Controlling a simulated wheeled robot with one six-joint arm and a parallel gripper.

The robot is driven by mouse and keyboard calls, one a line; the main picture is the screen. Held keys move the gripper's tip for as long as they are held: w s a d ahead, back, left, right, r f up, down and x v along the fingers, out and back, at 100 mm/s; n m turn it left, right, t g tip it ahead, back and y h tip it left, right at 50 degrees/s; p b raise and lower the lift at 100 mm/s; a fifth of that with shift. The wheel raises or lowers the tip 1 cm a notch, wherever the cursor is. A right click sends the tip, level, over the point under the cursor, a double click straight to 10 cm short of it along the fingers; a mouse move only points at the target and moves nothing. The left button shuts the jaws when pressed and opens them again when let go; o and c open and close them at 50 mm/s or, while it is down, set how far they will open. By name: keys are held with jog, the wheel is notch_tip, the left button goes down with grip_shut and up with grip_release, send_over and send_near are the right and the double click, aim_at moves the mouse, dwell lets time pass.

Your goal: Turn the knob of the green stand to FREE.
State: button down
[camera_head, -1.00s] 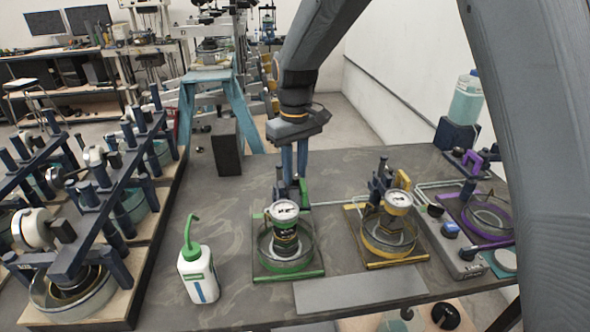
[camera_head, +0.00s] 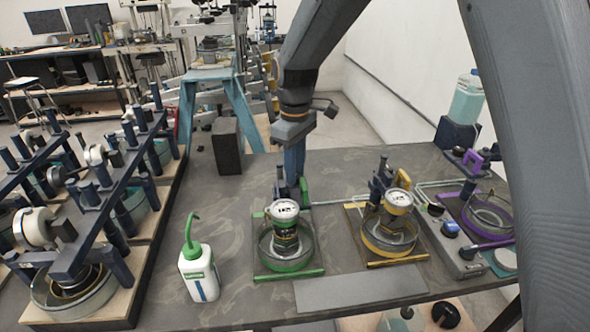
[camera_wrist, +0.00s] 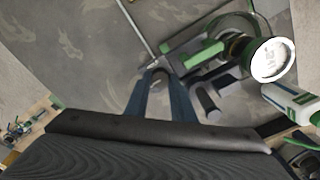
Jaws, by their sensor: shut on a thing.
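The green stand (camera_head: 262,275) is on the bench in the middle of the head view, with a green-rimmed dish and a round white-faced dial (camera_head: 284,209) on top. In the wrist view its dial (camera_wrist: 270,59) and green block (camera_wrist: 203,54) are at upper right. My gripper (camera_head: 292,176) points down behind the dial at the back of the stand. In the wrist view the blue fingers of my gripper (camera_wrist: 158,88) are shut on the small dark knob (camera_wrist: 158,77), one on each side. The knob is partly hidden by them. I cannot read any FREE mark.
A yellow stand (camera_head: 398,262) and a purple stand (camera_head: 480,205) are to the right. A white bottle with green spout (camera_head: 197,272) is at front left. A grey plate (camera_head: 360,292) lies in front. A thin rod (camera_head: 335,202) runs behind the stands.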

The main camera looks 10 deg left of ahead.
jog(key=shift+r, duration=0.1)
jog(key=c, duration=1.5)
grip_release()
jog(key=shift+s, duration=0.1)
jog(key=shift+f, duration=0.2)
